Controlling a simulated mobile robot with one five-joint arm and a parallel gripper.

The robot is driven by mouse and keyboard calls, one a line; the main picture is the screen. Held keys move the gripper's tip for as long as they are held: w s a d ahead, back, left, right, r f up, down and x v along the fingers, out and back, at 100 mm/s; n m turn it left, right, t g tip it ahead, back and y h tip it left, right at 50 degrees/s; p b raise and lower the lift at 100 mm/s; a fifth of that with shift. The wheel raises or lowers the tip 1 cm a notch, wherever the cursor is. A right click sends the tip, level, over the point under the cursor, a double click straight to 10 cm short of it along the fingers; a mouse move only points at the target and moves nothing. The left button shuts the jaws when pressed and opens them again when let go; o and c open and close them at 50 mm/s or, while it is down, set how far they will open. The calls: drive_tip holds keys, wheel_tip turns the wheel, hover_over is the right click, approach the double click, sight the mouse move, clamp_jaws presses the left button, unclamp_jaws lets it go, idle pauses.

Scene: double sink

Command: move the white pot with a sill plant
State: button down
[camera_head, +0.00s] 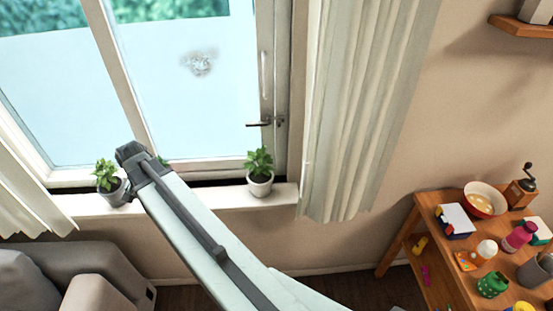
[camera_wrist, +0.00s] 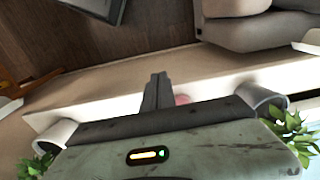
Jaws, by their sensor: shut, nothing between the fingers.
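The white pot with a green plant (camera_head: 260,188) stands upright on the right part of the window sill (camera_head: 225,198) in the head view. In the wrist view the white pot (camera_wrist: 56,134) is at the lower left, its plant partly cut off by the frame. My gripper (camera_wrist: 160,76) is shut and empty, its fingers together over the sill, between the white pot and a grey pot and apart from both. In the head view my arm crosses the sill left of the white pot, and the fingertips are not clearly seen.
A grey pot with a plant (camera_head: 112,190) stands at the sill's left; it also shows in the wrist view (camera_wrist: 262,98). A small pinkish thing (camera_wrist: 182,99) is partly hidden beside my fingers. A curtain (camera_head: 350,110) hangs right of the white pot. A sofa (camera_head: 80,275) is below left.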

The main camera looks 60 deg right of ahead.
drive_tip(key=s+d+m, duration=0.2)
drive_tip(key=d+m, duration=0.4)
drive_tip(key=d, duration=0.2)
drive_tip(key=s+d+m, duration=0.2)
drive_tip(key=d+m, duration=0.3)
drive_tip(key=d, duration=0.4)
drive_tip(key=m, duration=0.7)
approach(260, 177)
drive_tip(key=s+d+f, duration=0.3)
drive_tip(key=s+d, duration=0.1)
drive_tip(key=s, duration=0.1)
drive_tip(key=shift+g, duration=0.3)
drive_tip(key=f+b, duration=0.5)
drive_tip(key=shift+s+d+f+b, duration=0.1)
drive_tip(key=shift+s+f+b, duration=0.2)
drive_tip(key=shift+s+b, duration=0.1)
drive_tip(key=shift+w+a+r+p, duration=0.25)
drive_tip(key=shift+w+a+p, duration=0.05)
drive_tip(key=shift+w+p, duration=0.1)
